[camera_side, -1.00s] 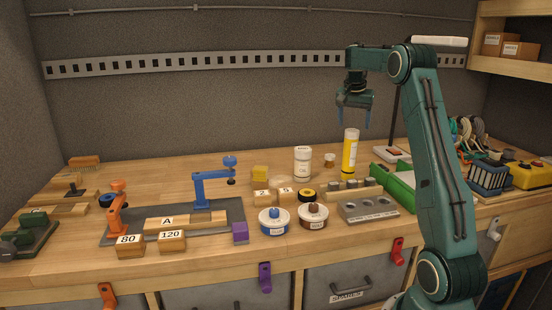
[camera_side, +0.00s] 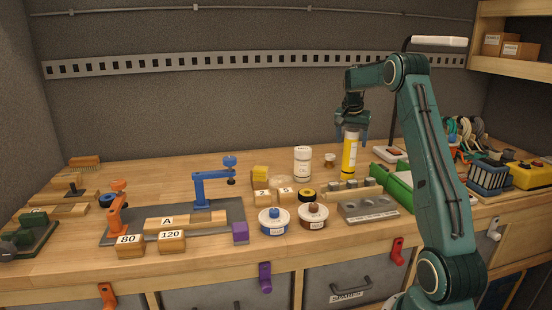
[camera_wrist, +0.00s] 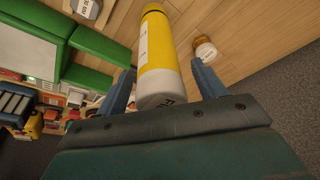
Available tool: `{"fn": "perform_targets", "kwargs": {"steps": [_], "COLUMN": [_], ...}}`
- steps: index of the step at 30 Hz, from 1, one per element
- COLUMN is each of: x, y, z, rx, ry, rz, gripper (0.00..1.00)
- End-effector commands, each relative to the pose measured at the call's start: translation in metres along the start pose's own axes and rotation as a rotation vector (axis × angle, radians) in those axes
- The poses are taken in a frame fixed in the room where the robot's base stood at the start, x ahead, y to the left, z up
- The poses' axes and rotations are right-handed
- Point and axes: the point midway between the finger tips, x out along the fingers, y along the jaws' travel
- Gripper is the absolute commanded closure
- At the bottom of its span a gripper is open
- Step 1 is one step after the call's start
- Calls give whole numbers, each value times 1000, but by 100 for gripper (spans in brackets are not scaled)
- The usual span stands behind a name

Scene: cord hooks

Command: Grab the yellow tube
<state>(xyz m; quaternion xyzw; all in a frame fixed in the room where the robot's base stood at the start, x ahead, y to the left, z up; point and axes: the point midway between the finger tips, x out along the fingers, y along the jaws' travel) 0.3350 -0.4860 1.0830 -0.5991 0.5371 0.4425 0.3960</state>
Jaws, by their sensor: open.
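The yellow tube (camera_side: 349,156) stands upright on the bench, with a white label and a pale top end. In the wrist view the yellow tube (camera_wrist: 157,55) lies between the two blue fingers, with gaps visible on both sides. My gripper (camera_side: 351,141) is directly above and around the tube's upper end, pointing down. Its fingers are open; in the wrist view my gripper (camera_wrist: 163,84) holds nothing. The far side of the tube is hidden.
A white jar (camera_side: 302,161) stands left of the tube, and a small brown-topped jar (camera_side: 330,159) is close by. A green case (camera_side: 393,186) lies to the right.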

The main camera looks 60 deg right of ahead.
Motion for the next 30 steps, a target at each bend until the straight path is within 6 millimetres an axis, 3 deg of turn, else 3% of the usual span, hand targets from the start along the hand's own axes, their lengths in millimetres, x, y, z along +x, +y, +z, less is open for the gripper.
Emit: {"fn": "perform_targets", "kwargs": {"steps": [6, 20, 23, 30], "x": [14, 13, 13, 13], "y": [0, 0, 0, 0], "z": [0, 0, 0, 0], "rx": [0, 0, 0, 0], "ry": [-1, 0, 0, 0], "rz": [0, 0, 0, 0], "gripper": [30, 30, 46, 93]}}
